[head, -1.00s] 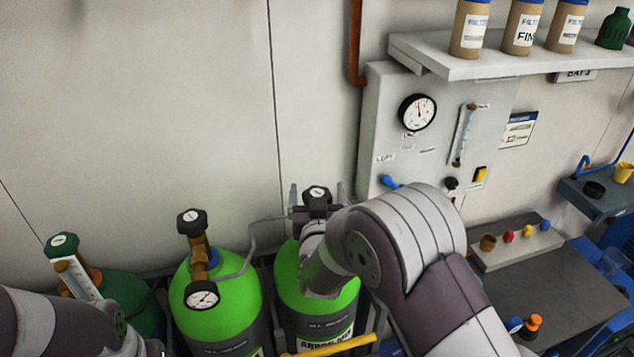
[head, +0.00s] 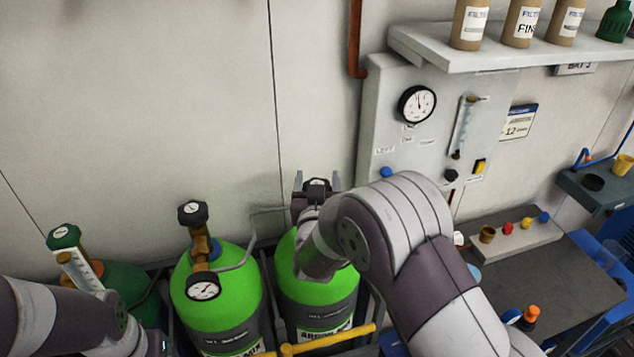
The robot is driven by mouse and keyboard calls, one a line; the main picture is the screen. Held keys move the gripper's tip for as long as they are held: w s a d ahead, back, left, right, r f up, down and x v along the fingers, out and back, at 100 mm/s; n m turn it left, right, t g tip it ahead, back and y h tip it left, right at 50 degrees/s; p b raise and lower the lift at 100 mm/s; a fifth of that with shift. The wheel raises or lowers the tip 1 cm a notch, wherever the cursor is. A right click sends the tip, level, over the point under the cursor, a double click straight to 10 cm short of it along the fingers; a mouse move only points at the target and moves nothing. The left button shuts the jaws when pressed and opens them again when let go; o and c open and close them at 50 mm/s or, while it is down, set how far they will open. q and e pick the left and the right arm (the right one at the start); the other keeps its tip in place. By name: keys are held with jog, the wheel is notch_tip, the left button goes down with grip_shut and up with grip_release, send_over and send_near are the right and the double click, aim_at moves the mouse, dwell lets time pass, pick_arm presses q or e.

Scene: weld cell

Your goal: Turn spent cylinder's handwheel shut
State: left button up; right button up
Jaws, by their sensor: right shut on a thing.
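Two bright green cylinders stand side by side. My right gripper (head: 317,181) is at the top of the right green cylinder (head: 318,293). Its fingers sit on either side of that cylinder's dark handwheel (head: 317,184) and are shut on it. My right wrist hides much of the valve below. The left green cylinder (head: 222,300) has a dark handwheel (head: 193,213) and a brass valve with a round gauge (head: 203,287). My left arm shows at lower left, but its gripper is out of view.
A dark green cylinder (head: 122,283) with a flow tube stands at far left. A yellow bar (head: 328,340) crosses in front of the cylinders. A wall panel with a gauge (head: 417,103) and a shelf (head: 480,57) are at right.

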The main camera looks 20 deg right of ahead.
jog(key=m+g+h+b, duration=0.1)
jog(key=m+h, duration=0.1)
jog(key=h, duration=0.2)
jog(key=shift+d+m+g, duration=0.1)
jog(key=shift+m+g, duration=0.3)
jog(key=m+g+h, duration=0.1)
jog(key=g+h, duration=0.1)
jog(key=m+g+h, duration=0.1)
jog(key=m+h, duration=0.1)
jog(key=m+g+h, duration=0.2)
jog(key=shift+s+d+g, duration=0.3)
jog(key=shift+s+d, duration=0.05)
jog(key=m+g+h, duration=0.1)
jog(key=m+g, duration=0.1)
jog(key=g, duration=0.1)
jog(key=shift+s+d+m+h+b, duration=0.1)
jog(key=shift+s+m+h+b, duration=0.05)
jog(key=shift+m+h+b, duration=0.2)
jog(key=shift+s+r+m+g+h, duration=0.1)
jog(key=shift+m+g+h, duration=0.15)
jog(key=shift+m+g, duration=0.35)
jog(key=shift+r+g, duration=0.15)
jog(key=shift+g, duration=0.15)
jog(key=o, duration=0.9)
jog(key=shift+o, duration=0.3)
